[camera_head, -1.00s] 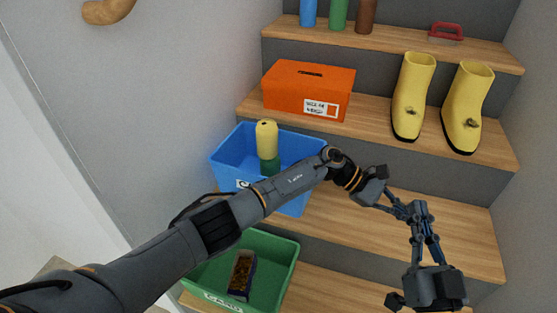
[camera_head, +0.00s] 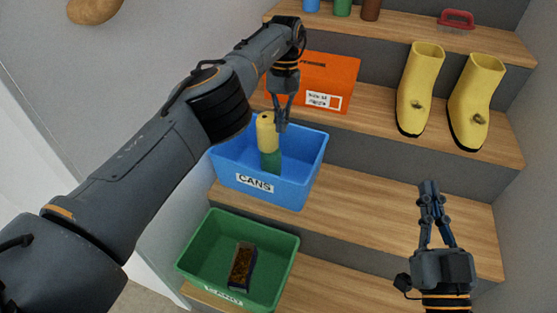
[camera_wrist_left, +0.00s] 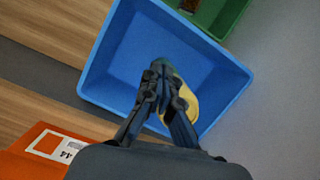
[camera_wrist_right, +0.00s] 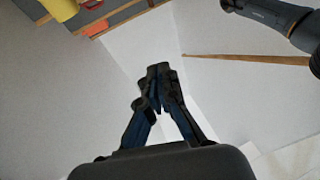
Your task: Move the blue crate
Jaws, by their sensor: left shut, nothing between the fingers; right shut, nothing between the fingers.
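The blue crate (camera_head: 303,181) sits on a wooden step in the head view, with a label reading CANS on its front. A yellow-and-green can or bottle (camera_head: 266,135) stands inside it. My left gripper (camera_head: 281,126) is shut and empty, pointing down over the crate's back part beside the yellow top. In the left wrist view the crate (camera_wrist_left: 112,62) lies below my left gripper (camera_wrist_left: 160,72), which hides part of the yellow item (camera_wrist_left: 191,104). My right gripper (camera_head: 429,187) is shut and empty over the step to the right, apart from the crate.
A green crate (camera_head: 278,279) with a dark box inside stands on the lower step. An orange box (camera_head: 335,76) and yellow boots (camera_head: 416,91) stand on the step above. A wall (camera_head: 130,75) is on the left. The step right of the blue crate is clear.

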